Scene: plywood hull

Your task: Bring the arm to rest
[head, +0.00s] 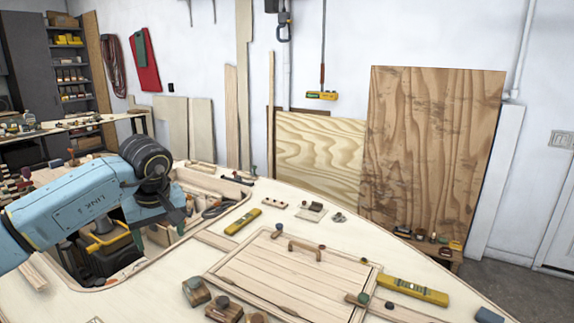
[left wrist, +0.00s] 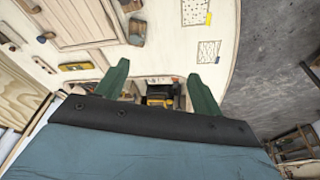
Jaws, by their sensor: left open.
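My left arm (head: 75,208) comes in from the left in the head view, pale blue with a dark round joint. It reaches over a large opening in the plywood deck. In the left wrist view my left gripper (left wrist: 158,72) has its two green fingers spread wide apart, with nothing held between them. Beyond the fingers a yellow and black item (left wrist: 160,95) shows inside the opening, apart from the fingers. In the head view the arm partly hides the opening and the fingers are hard to make out. My right gripper is in neither view.
The plywood deck (head: 210,268) carries a slatted hatch (head: 290,272) with handles, a yellow level (head: 412,290), a smaller yellow level (head: 243,221) and several wooden blocks. Plywood sheets (head: 430,150) lean on the back wall. A cluttered workbench (head: 80,128) stands at the back left.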

